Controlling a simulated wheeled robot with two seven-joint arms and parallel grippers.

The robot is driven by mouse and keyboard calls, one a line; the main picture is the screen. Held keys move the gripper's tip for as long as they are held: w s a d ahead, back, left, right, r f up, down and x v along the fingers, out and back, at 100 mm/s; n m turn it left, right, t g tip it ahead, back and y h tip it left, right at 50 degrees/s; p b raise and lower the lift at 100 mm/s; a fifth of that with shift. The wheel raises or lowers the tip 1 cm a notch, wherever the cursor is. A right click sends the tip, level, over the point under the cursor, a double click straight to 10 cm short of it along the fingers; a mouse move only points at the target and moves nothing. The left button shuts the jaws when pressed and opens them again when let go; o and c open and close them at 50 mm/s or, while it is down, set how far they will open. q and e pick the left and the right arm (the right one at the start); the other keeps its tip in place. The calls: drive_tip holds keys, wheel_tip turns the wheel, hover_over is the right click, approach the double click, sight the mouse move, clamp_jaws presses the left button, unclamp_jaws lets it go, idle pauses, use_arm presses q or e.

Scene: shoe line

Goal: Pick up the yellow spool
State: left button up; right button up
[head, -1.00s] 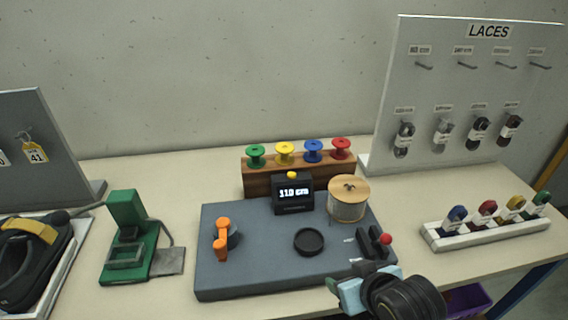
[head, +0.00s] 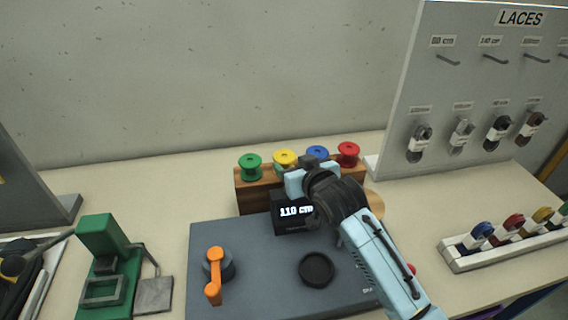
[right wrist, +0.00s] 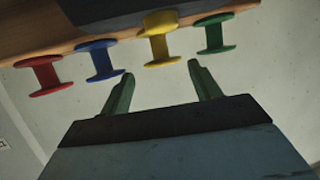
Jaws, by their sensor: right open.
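The yellow spool (head: 285,157) stands on the wooden rack (head: 243,199) between the green spool (head: 251,165) and the blue spool (head: 317,153). In the head view its lower part is partly hidden by my right gripper (head: 298,176). In the right wrist view the yellow spool (right wrist: 160,38) is ahead of the two fingertips of my right gripper (right wrist: 161,68), roughly between them and apart from them. The right gripper is open and empty. My left gripper is not in view.
A red spool (head: 348,153) is at the rack's right end. A grey board (head: 205,275) with a display (head: 294,212), an orange crank (head: 214,275) and a black round dish (head: 316,269) lies in front. A laces panel (head: 405,120) stands at the right.

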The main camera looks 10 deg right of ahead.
sight(287, 160)
drive_tip(key=shift+w+f, duration=0.15)
drive_tip(key=shift+w, duration=0.2)
drive_tip(key=shift+w+a, duration=0.1)
drive_tip(key=x, duration=0.4)
drive_tip(key=shift+a, duration=0.15)
drive_tip(key=shift+w+a+f+b, duration=0.1)
drive_tip(key=shift+w+f+b, duration=0.15)
drive_tip(key=shift+w, duration=0.2)
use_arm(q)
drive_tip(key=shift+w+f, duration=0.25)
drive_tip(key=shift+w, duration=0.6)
use_arm(e)
drive_tip(key=shift+r, duration=0.1)
drive_tip(key=c, duration=0.7)
